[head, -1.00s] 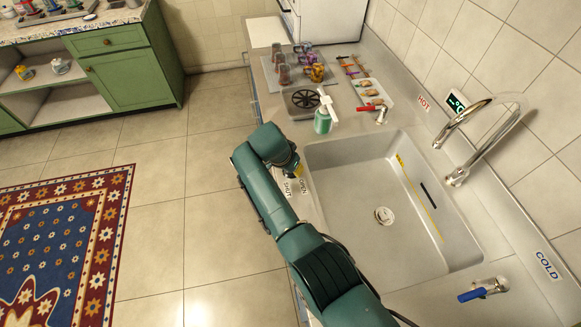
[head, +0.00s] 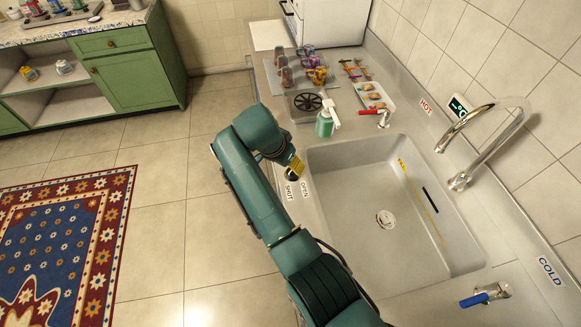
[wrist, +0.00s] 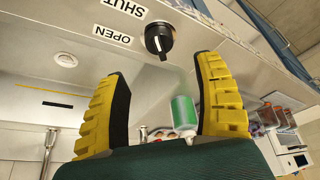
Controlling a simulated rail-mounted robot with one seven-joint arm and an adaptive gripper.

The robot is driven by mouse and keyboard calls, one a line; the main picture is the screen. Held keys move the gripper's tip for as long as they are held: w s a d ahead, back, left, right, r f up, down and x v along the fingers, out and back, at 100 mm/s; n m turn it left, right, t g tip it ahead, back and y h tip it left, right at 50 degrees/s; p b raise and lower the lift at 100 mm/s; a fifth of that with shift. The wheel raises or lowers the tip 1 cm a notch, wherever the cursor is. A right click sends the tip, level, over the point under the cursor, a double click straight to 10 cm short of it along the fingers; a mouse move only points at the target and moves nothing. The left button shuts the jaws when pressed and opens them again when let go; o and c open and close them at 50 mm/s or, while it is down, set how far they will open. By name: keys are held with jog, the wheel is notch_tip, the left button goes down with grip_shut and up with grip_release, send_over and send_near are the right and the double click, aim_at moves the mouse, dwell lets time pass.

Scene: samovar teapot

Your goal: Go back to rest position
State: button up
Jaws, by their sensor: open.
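My gripper (head: 294,166) has yellow fingers and hangs over the counter edge at the left rim of the sink. In the wrist view my gripper (wrist: 162,98) is open, with its fingers wide apart and nothing between them. A black knob (wrist: 159,38) sits ahead of the fingers, apart from them, near the SHUT label (wrist: 124,7) and the OPEN label (wrist: 113,35). In the head view the knob (head: 291,175) shows just below the fingertips.
The empty sink (head: 385,190) lies right of my arm. A green soap bottle (head: 325,123) stands at its far left corner. Red (head: 378,112) and blue (head: 484,297) handled taps flank the faucet (head: 490,135). Several glasses (head: 308,65) stand farther back. The floor at left is open.

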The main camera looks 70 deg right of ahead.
jog(key=shift+v, duration=1.5)
